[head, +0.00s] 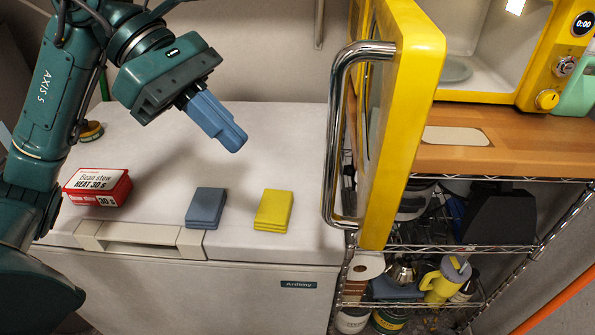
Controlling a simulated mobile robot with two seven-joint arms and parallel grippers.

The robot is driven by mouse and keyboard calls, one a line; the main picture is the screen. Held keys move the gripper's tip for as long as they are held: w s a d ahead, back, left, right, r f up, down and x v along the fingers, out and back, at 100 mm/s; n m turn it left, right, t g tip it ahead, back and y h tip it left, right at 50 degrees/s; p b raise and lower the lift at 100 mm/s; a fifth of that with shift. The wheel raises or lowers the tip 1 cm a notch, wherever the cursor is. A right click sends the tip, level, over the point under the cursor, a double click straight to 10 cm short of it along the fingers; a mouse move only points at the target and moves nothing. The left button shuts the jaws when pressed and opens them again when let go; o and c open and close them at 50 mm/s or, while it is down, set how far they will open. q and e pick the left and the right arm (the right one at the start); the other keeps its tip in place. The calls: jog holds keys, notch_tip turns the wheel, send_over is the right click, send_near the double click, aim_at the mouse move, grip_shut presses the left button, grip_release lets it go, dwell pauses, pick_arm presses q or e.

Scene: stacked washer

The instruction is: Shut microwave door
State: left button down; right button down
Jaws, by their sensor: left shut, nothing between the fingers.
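The yellow microwave (535,55) stands at the upper right on a wooden shelf. Its yellow door (412,110) is wide open and points out toward me, with a chrome handle (337,150) on its left face. Part of the cavity shows, with a plate (455,70) inside. My left gripper (236,139) is shut and empty, above the white chest freezer's lid and left of the door handle, apart from it. My right gripper is not in view.
On the freezer (150,150) lie a red food box (97,187), blue cloths (206,207) and yellow cloths (273,209). A pale green item (577,90) stands at the right edge.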

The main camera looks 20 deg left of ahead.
pick_arm(q)
jog(key=d+f+p, duration=0.1)
jog(key=d+f, duration=0.3)
jog(key=d, duration=0.4)
jog(key=shift+d+f+p, duration=0.3)
jog(key=shift+d+p, duration=0.05)
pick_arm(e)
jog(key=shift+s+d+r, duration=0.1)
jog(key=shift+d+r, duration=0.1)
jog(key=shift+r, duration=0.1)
pick_arm(q)
jog(key=shift+s, duration=0.1)
